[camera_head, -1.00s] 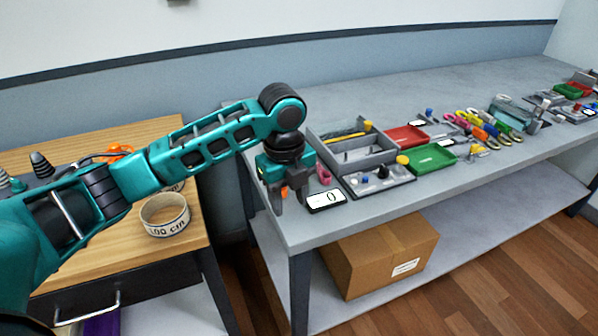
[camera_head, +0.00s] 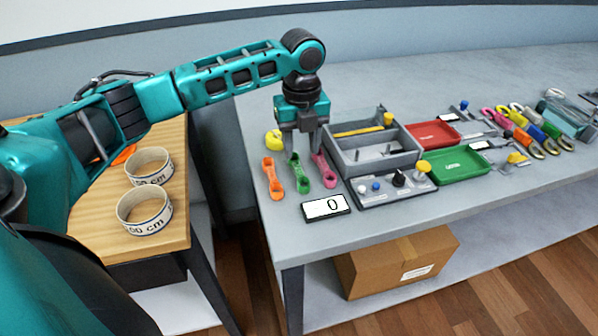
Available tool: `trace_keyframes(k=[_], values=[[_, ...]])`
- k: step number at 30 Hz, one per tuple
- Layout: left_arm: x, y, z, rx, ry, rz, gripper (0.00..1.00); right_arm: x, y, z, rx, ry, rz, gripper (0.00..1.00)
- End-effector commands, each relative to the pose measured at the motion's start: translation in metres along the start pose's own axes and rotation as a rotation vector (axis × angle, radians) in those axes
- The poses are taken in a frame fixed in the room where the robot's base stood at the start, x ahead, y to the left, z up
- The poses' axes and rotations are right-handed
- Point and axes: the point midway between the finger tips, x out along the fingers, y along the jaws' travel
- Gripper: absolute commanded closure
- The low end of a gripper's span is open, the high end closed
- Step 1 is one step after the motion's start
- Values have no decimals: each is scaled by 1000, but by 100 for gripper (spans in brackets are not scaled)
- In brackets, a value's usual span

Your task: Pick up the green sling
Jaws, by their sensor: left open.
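The green sling (camera_head: 301,180) lies on the grey table near its left end, between an orange sling (camera_head: 273,182) and a pink sling (camera_head: 327,178). My left gripper (camera_head: 304,154) points down over the far end of the green sling. Its two fingers are apart, with nothing held between them. The fingers hide part of the green sling's far end, and I cannot tell whether they touch it. My right gripper is out of view.
A yellow sling (camera_head: 274,138) lies behind the others. A white display reading 0 (camera_head: 326,207) lies in front. A grey organiser tray (camera_head: 372,166) stands close to the right, with red (camera_head: 432,134) and green (camera_head: 458,165) trays beyond. Two rings (camera_head: 144,211) stand on the wooden table.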

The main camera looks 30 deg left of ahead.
Motion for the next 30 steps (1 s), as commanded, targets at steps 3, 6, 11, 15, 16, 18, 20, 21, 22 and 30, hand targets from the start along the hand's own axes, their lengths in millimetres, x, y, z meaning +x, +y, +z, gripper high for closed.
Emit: trace_keyframes(k=[3,6,11,15,16,18,20,21,22,30], values=[[10,0,0,0,1,0,53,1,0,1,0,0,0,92],[17,2,0,-1,1,0,53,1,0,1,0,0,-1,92],[42,8,1,-2,1,3,53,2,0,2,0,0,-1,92],[58,7,1,0,0,0,53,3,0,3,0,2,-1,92],[60,7,1,0,0,0,53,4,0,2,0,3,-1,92],[62,7,1,0,-1,0,53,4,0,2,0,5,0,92],[63,7,1,0,-1,-1,53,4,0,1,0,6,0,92],[62,7,1,0,-1,-1,53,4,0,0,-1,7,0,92],[62,7,1,0,-1,-1,53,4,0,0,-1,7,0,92],[62,7,1,0,-1,-1,72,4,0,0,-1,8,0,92]])
